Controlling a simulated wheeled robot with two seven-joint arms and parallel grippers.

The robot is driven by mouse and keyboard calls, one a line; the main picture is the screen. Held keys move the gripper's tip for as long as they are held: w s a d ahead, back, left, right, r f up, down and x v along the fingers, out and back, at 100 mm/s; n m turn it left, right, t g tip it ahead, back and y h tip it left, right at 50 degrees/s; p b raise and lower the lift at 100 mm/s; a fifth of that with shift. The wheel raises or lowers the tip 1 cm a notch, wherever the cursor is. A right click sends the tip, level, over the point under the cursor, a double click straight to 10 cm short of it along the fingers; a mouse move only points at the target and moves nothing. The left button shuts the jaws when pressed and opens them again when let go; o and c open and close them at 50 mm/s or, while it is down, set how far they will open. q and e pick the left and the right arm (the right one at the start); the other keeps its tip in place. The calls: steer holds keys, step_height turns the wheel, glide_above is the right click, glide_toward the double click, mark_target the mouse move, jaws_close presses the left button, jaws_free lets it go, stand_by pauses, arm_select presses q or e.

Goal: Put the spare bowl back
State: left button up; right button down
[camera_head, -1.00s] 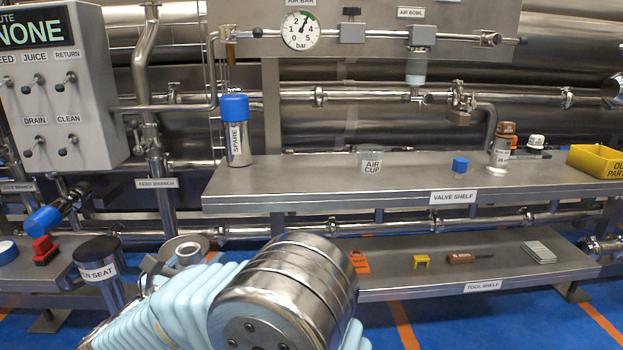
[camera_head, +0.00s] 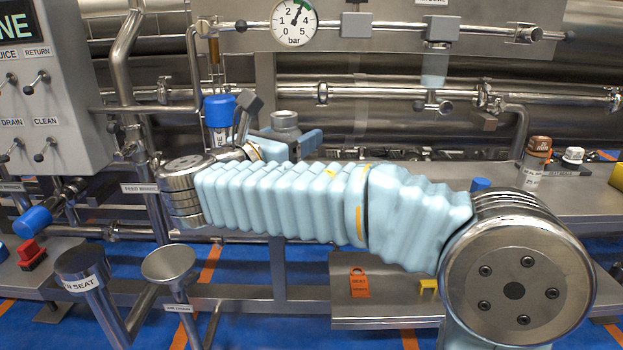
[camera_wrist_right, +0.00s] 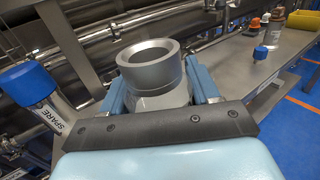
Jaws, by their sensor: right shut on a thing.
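My right gripper (camera_wrist_right: 160,88) has its light blue fingers shut on a bowl with a thick grey metal collar (camera_wrist_right: 150,55) and a paler body below. I take it to be the spare bowl; its open rim faces up. In the head view the gripper (camera_head: 287,140) and the bowl's grey top (camera_head: 285,120) show beyond my right arm. The blue-capped canister marked SPARE (camera_wrist_right: 35,90) is left of the gripper, apart from it; its blue cap (camera_head: 220,108) shows in the head view, its lower part hidden by my arm. My left gripper is out of view.
The valve shelf (camera_head: 580,200) holds a brown-capped bottle (camera_head: 535,158) and a small blue cap (camera_head: 481,184) at right. The air bar with its gauge (camera_head: 296,20) runs above. A funnel-topped stand (camera_head: 168,262) is at lower left. My arm hides much of the shelf.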

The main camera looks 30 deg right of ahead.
steer(key=w+d+f, duration=0.2)
steer(key=f, duration=0.1)
steer(key=w+d+f+b, duration=0.1)
steer(key=d+f, duration=0.1)
steer(key=f, duration=0.1)
steer(key=w+d+f, duration=0.2)
steer(key=f, duration=0.2)
steer(key=shift+w+d+f, duration=0.1)
steer(key=shift+w+d, duration=0.1)
steer(key=shift+w, duration=0.1)
steer(key=shift+f, duration=0.2)
steer(key=shift+f+b, duration=0.15)
steer(key=shift+b, duration=0.15)
steer(key=shift+c, duration=1.3)
jaws_free()
steer(key=shift+r, duration=0.2)
steer(key=v, duration=1.2)
